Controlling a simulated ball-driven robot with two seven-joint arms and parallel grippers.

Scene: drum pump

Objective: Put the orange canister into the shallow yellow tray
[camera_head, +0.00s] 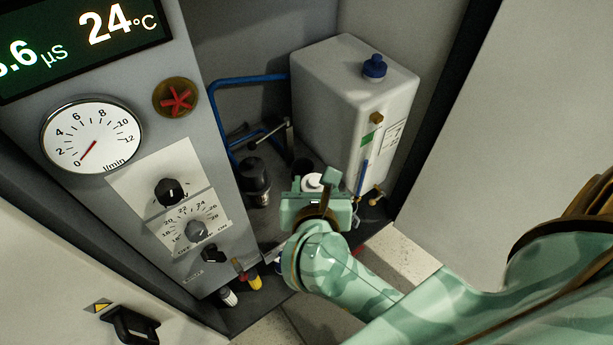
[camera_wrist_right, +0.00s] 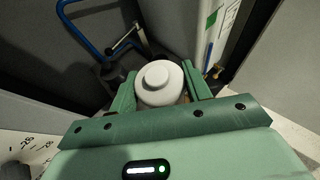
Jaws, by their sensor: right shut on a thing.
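My right gripper (camera_head: 315,187) is low in the cabinet opening, in front of the white tank. It is shut on a white, round-topped container (camera_wrist_right: 157,80), whose stepped lid shows between the two fingers in the right wrist view. The same white lid (camera_head: 312,182) shows just behind the gripper in the head view. The container's lower part is hidden, and I cannot tell whether it touches the floor below. I see no orange canister and no shallow yellow tray in either view. My left gripper is not in view.
A white tank (camera_head: 337,95) with a blue cap (camera_head: 375,65) stands behind. A blue pipe (camera_head: 215,110) runs to its left. A dark cylinder (camera_head: 253,178) stands left of my gripper. Small yellow-capped (camera_head: 254,281) and white-capped (camera_head: 228,296) parts sit at the cabinet's front. The control panel is left.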

